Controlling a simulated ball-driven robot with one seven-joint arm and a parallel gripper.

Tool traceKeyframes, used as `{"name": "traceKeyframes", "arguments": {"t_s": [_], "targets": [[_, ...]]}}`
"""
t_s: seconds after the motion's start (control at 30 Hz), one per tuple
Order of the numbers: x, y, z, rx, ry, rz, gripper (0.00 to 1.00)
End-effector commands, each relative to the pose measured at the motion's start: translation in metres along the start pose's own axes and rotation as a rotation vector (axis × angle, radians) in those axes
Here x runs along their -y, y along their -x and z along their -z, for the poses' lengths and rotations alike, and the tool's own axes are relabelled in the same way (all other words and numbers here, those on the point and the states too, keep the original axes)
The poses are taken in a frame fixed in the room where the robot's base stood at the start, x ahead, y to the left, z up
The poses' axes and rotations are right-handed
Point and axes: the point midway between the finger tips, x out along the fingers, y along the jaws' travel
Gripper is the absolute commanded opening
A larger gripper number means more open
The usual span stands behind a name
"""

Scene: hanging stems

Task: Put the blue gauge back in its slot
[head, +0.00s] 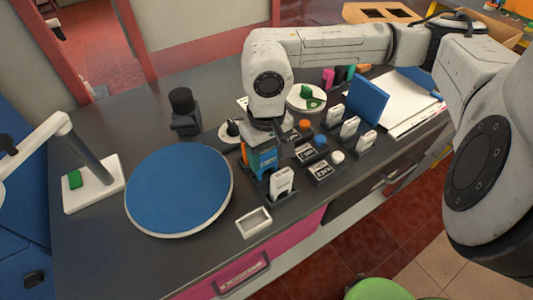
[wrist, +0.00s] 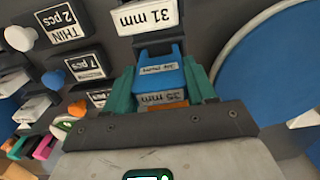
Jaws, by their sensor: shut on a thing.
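The blue gauge (wrist: 168,80) sits between the two teal fingers of my gripper (wrist: 160,68), which are shut on it. A label that seems to read 35 mm shows on its near end. In the head view the blue gauge (head: 264,160) is upright under my gripper (head: 260,150), in the row of dark holders. A dark holder shows just below it; I cannot tell whether the gauge is seated in it or just above. A white gauge (head: 281,182) labelled 31 mm (wrist: 148,17) stands right beside it, toward the table's front edge.
Small labelled blocks with orange (head: 304,125), blue (head: 320,142) and white (head: 338,157) knobs stand to the right, with several white gauges (head: 350,127) beyond. A blue round plate (head: 180,190) lies to the left. An empty white tray (head: 254,222) is near the front edge.

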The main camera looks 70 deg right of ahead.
Motion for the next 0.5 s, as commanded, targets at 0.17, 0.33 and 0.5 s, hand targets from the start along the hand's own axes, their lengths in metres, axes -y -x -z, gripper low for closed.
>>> {"name": "traceKeyframes", "arguments": {"t_s": [0.17,0.33,0.5], "targets": [[0.0002,-0.0046,-0.0001,0.0,0.0,0.0,0.28],[0.0003,-0.0078,-0.0002,0.0,0.0,0.001,0.28],[0.0003,-0.011,-0.0002,0.0,0.0,0.001,0.28]]}}
